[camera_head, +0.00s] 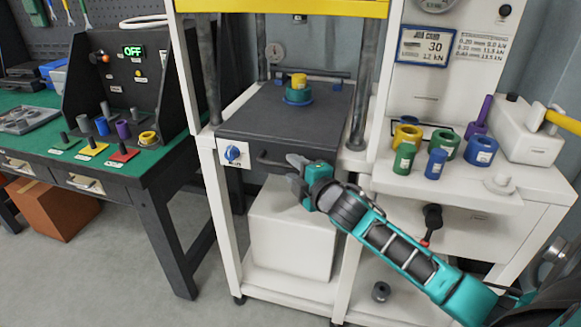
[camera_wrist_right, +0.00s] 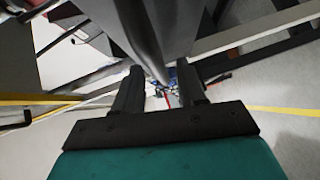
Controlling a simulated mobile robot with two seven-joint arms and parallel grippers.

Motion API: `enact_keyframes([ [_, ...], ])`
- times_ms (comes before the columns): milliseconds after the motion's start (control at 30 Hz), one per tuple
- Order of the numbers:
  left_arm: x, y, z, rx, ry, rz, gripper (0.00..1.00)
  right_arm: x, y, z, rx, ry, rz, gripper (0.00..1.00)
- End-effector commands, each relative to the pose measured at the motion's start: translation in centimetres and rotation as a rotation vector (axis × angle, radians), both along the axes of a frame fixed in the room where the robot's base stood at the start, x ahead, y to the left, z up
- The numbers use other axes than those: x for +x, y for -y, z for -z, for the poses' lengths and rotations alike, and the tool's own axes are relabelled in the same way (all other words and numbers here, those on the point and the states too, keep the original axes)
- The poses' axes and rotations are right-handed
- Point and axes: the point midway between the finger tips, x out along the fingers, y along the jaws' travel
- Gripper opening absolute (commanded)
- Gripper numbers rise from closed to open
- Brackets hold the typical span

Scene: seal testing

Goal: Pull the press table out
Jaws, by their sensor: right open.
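The press table (camera_head: 325,122) is a dark grey slab between the posts of the white press frame. A dark bar handle (camera_head: 272,159) is on its front face. A blue-green ring (camera_head: 298,96) with a yellow piece (camera_head: 298,79) sits on top. My right gripper (camera_head: 292,175) is at the front of the table, close to the handle's right end. Its fingers are apart, and in the right wrist view (camera_wrist_right: 161,85) a dark grey shape reaches down between or behind them. I cannot tell whether they touch the handle. My left gripper is not in view.
A blue knob (camera_head: 232,153) is left of the handle. A white box (camera_head: 292,235) stands below the table. The white bench (camera_head: 450,185) at right holds several coloured rings and cylinders. A green-topped bench (camera_head: 110,165) stands at left. Grey floor lies open in front.

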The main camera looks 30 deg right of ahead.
Motion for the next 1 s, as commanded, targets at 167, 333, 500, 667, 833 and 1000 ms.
enact_keyframes([
  [167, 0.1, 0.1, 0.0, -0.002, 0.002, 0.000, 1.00, 1.5, 0.1, 0.2, 0.001, 0.001, 0.000, 0.40],
  [333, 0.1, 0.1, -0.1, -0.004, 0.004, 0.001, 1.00, 2.1, 0.1, 0.3, 0.001, 0.001, -0.001, 0.40],
  [500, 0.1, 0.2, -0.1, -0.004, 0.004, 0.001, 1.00, 2.3, 0.1, 0.4, 0.001, 0.000, -0.001, 0.40],
  [667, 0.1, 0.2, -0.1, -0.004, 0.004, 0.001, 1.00, 2.3, 0.1, 0.3, 0.001, 0.000, -0.001, 0.40],
  [833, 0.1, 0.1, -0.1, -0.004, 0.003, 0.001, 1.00, 2.3, 0.1, 0.3, 0.001, 0.000, -0.001, 0.26],
  [1000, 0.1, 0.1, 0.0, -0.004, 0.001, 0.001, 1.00, 2.3, 0.1, 0.3, 0.001, 0.000, 0.000, 0.10],
])
